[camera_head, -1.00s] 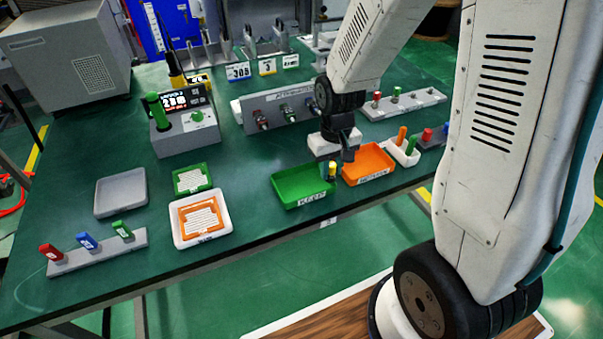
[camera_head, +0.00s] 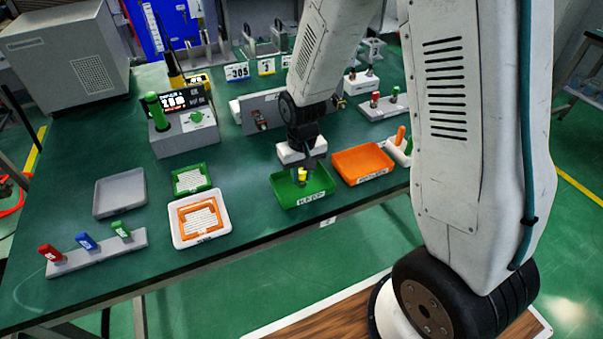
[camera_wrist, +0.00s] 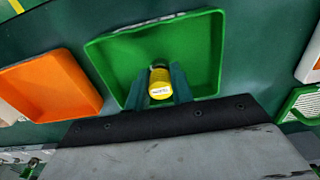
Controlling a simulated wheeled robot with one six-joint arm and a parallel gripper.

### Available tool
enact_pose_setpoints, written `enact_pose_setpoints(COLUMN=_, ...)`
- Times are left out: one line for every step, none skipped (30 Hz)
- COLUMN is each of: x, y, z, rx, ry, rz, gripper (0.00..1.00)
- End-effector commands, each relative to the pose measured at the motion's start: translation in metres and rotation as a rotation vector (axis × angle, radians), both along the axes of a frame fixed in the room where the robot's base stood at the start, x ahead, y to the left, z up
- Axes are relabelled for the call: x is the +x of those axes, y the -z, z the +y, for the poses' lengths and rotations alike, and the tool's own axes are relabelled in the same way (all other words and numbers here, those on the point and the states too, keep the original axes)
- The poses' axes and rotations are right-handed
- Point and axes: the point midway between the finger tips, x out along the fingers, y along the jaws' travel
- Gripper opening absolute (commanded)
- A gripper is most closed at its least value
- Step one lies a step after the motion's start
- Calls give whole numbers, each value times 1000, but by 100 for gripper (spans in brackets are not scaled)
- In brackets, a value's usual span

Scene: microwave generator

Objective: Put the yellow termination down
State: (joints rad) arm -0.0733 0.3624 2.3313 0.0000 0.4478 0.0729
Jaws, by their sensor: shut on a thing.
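The yellow termination (camera_head: 303,175) is a small yellow cylinder, held between the fingers of my gripper (camera_head: 305,170). In the wrist view the yellow termination (camera_wrist: 160,84) shows its labelled round end, with a green finger on each side of my gripper (camera_wrist: 160,88). My gripper is shut on it, over the green tray (camera_head: 322,198), near the tray's middle. The green tray also fills the middle of the wrist view (camera_wrist: 205,50) and holds nothing else that I can see. I cannot tell whether the termination touches the tray's floor.
An orange tray (camera_head: 362,164) stands just right of the green one. A white tray (camera_head: 199,239) with an orange frame and a small green tray (camera_head: 192,180) stand to the left. The instrument panel (camera_head: 262,112) is behind my arm. The table's front edge is close.

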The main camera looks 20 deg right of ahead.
Motion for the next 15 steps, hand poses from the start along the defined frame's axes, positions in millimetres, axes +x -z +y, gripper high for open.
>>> enact_pose_setpoints(x=0, y=1, z=0, rx=0, ry=0, rz=0, gripper=0)
enact_pose_setpoints(x=0, y=2, z=0, rx=0, ry=0, rz=1, gripper=0)
enact_pose_setpoints(x=0, y=3, z=0, rx=0, ry=0, rz=1, gripper=0)
enact_pose_setpoints(x=0, y=4, z=0, rx=0, ry=0, rz=1, gripper=0)
enact_pose_setpoints(x=0, y=5, z=0, rx=0, ry=0, rz=1, gripper=0)
enact_pose_setpoints(x=0, y=6, z=0, rx=0, ry=0, rz=1, gripper=0)
enact_pose_setpoints(x=0, y=7, z=0, rx=0, ry=0, rz=1, gripper=0)
enact_pose_setpoints(x=0, y=8, z=0, rx=0, ry=0, rz=1, gripper=0)
enact_pose_setpoints(x=-1, y=10, z=0, rx=0, ry=0, rz=2, gripper=0)
enact_pose_setpoints(x=-1, y=11, z=0, rx=0, ry=0, rz=3, gripper=0)
enact_pose_setpoints(x=-1, y=12, z=0, rx=0, ry=0, rz=3, gripper=0)
enact_pose_setpoints(x=-1, y=13, z=0, rx=0, ry=0, rz=4, gripper=0)
enact_pose_setpoints(x=-1, y=13, z=0, rx=0, ry=0, rz=4, gripper=0)
enact_pose_setpoints(x=-1, y=14, z=0, rx=0, ry=0, rz=4, gripper=0)
enact_pose_setpoints(x=-2, y=14, z=0, rx=0, ry=0, rz=5, gripper=0)
